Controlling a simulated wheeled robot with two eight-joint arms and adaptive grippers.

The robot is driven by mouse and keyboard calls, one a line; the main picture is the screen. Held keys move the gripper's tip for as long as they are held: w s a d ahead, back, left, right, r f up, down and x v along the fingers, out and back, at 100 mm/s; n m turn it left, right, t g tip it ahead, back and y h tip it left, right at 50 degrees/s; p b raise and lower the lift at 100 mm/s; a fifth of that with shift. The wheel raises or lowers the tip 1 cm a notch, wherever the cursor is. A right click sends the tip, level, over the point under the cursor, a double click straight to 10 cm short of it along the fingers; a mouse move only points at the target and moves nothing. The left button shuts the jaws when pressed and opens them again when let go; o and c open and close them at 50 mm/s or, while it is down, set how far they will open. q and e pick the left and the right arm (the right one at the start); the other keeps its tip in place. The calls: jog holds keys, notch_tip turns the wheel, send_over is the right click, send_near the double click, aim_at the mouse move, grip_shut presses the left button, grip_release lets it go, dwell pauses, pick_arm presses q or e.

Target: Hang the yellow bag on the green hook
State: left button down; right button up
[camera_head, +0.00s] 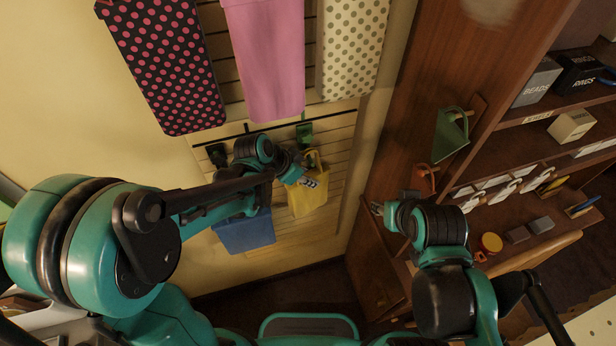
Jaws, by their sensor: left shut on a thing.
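The yellow bag (308,198) is in front of the slatted wall panel, with a dark printed mark on its front. My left gripper (301,176) is shut on the bag near its upper part. A green hook piece (304,131) is on the panel just above the bag. I cannot tell whether the bag's handle touches it. My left arm hides part of the panel. My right gripper (378,208) is apart from the bag, by the wooden cabinet, and its jaws are too small to read.
A blue bag (246,232) hangs left of the yellow one. Dotted and pink fabric rolls (265,60) hang above. A green bracket-like piece (450,134) and an orange piece (424,179) project from the wooden cabinet (400,130). Shelves with boxes stand at right.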

dwell(0.4)
pick_arm(q)
jog(key=c, duration=1.2)
grip_release()
jog(key=shift+o, duration=0.2)
jog(key=shift+v, duration=4.05)
jog(key=shift+s+f, duration=0.1)
